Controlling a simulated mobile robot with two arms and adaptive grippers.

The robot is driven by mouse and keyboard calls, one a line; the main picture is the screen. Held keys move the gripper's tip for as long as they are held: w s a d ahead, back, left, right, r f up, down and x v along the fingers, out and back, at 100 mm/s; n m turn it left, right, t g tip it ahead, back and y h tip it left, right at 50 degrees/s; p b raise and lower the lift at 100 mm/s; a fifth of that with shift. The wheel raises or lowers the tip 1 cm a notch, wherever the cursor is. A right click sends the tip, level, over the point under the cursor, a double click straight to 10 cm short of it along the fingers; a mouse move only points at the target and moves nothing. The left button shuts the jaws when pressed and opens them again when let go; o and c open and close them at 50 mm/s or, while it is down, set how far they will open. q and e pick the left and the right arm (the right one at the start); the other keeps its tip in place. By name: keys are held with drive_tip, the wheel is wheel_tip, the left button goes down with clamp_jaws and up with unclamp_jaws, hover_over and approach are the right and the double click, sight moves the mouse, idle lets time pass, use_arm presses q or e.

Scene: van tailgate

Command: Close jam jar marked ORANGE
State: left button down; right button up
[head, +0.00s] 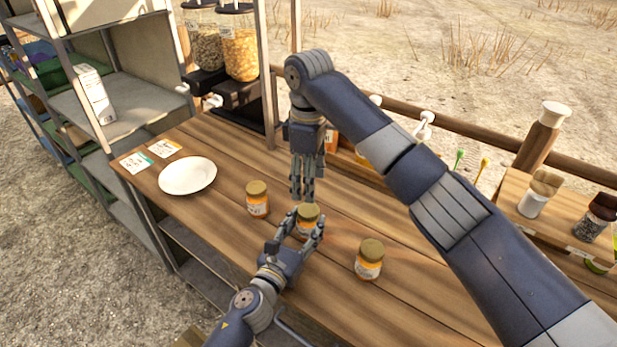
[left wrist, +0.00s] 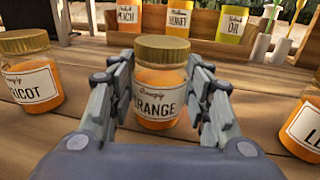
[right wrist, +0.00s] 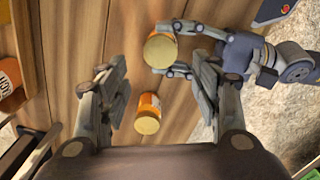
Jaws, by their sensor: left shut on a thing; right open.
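The jam jar marked ORANGE (left wrist: 158,98) stands upright on the table with a gold lid (left wrist: 161,48) on top; I cannot tell how tight the lid is. It also shows in the head view (head: 307,222) and from above in the right wrist view (right wrist: 161,47). My left gripper (head: 309,232) is shut around the jar's body, one finger on each side, below the lid. My right gripper (head: 303,196) points down from above, just behind the jar in the head view. Its fingers are apart and empty in the right wrist view (right wrist: 160,85).
A jar marked APRICOT (left wrist: 28,75) stands left of the held jar, and another lidded jar (head: 369,260) stands right. A white plate (head: 188,176) and price cards (head: 150,155) lie at the left. Containers marked PEACH, HONEY (left wrist: 179,18) and OIL stand behind.

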sight(308, 209)
drive_tip(key=shift+r+n, duration=0.1)
drive_tip(key=shift+n, duration=0.2)
drive_tip(key=shift+f, duration=4.05)
drive_tip(key=c, duration=1.1)
drive_tip(key=shift+m, duration=1.7)
